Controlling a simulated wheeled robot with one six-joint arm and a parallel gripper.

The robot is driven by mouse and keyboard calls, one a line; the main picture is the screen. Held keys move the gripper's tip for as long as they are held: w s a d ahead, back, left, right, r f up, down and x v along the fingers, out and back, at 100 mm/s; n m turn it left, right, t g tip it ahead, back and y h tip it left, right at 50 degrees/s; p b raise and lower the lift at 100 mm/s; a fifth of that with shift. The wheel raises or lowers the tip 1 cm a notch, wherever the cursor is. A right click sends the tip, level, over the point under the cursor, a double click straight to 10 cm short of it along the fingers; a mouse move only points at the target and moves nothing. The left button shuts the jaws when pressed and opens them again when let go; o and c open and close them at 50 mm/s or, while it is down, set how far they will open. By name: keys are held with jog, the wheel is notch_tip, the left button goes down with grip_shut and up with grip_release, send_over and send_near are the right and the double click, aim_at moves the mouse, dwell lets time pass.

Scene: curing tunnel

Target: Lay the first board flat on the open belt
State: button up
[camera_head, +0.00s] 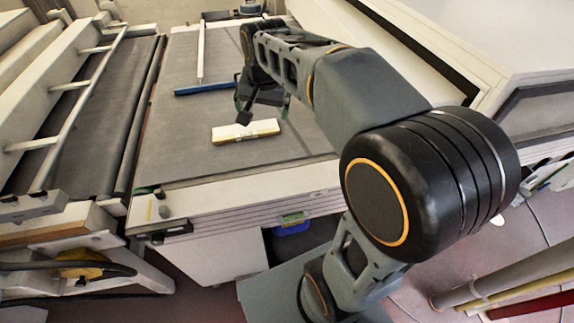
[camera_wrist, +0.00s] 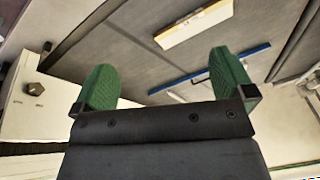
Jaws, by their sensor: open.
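A pale, board-like piece (camera_head: 245,131) with a yellowish edge and a small mark lies flat on the wide grey surface (camera_head: 190,155). It also shows near the top of the wrist view (camera_wrist: 193,24). A darker belt-like strip (camera_head: 92,112) runs along the left, beyond a raised rail. I cannot tell for certain which of the two surfaces is the open belt. My gripper (camera_head: 264,112) is open over the grey surface, just behind the pale piece in the head view. Its green finger pads (camera_wrist: 163,72) are apart with nothing held between them.
A T-shaped tool with a blue bar (camera_head: 205,89) and pale handle lies behind the gripper. A ladder-like white frame (camera_head: 82,86) stands over the dark strip. A pale wall (camera_head: 400,50) bounds the right. The grey surface's left front is clear.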

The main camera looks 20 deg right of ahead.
jog(key=s+f+n, duration=0.3)
jog(key=s, duration=0.4)
jog(key=s+f+n+t, duration=0.1)
jog(key=s+f+n, duration=0.2)
jog(key=s, duration=0.4)
jog(key=shift+s+f, duration=0.15)
jog(key=shift+f, duration=0.15)
jog(key=shift+a, duration=0.1)
jog(key=shift+c, duration=0.3)
